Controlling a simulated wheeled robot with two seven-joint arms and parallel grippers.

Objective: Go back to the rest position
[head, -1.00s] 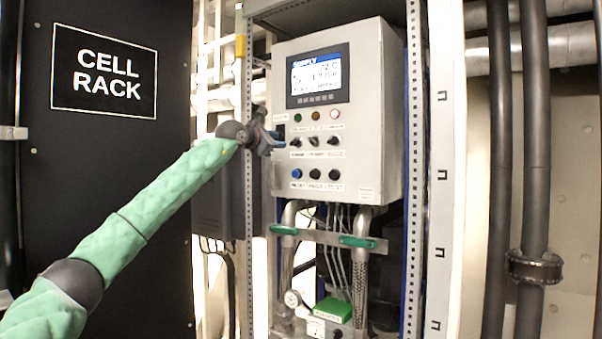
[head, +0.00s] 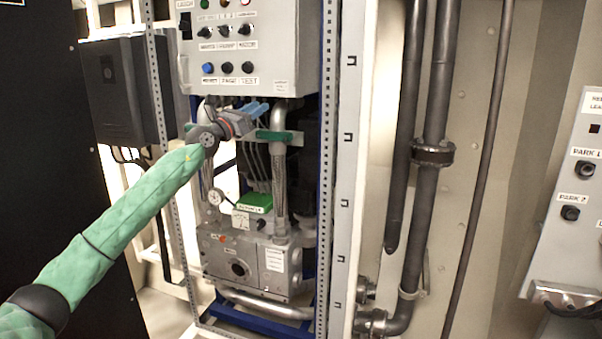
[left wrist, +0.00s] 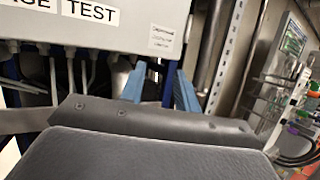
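My left arm, in a green padded sleeve, comes in from the left in the head view. My left gripper (head: 254,110) is in front of the rack, just below the grey control box (head: 252,50) and over the upper pipes. Its two blue fingers stand apart in the left wrist view (left wrist: 160,88), with nothing seen between them. The underside of the control box is close above the fingers there. My right gripper is not in view.
A slotted rack post (head: 327,150) stands to the right. Dark pipes (head: 432,130) and a panel with PARK knobs (head: 575,190) are further right.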

